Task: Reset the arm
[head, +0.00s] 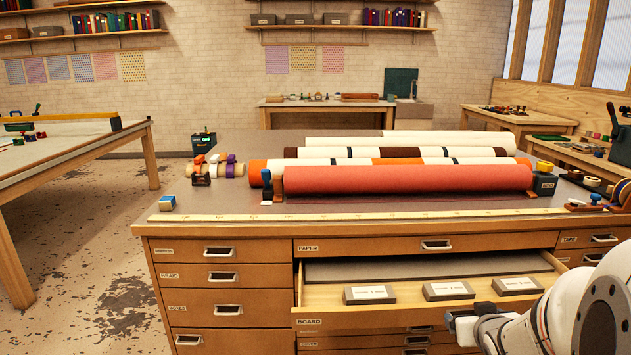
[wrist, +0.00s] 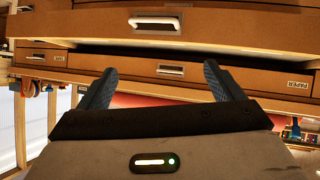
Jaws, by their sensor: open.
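My gripper (head: 462,325) is low at the right in the head view, by the front of the pulled-out board drawer (head: 400,317). In the wrist view my gripper (wrist: 160,78) has its two dark fingers wide apart with nothing between them. The wrist picture is upside down and shows drawer fronts with a metal handle (wrist: 170,70) beyond the fingers. My white arm (head: 590,310) comes in from the lower right. Contact between my gripper and the drawer cannot be told.
The open drawer holds a grey sheet (head: 420,268) and three labelled boxes (head: 448,290). The cabinet top (head: 240,202) carries long rolls, including a coral roll (head: 400,179), and a yellow ruler strip (head: 350,216). Open floor (head: 95,250) lies left, before another table (head: 60,150).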

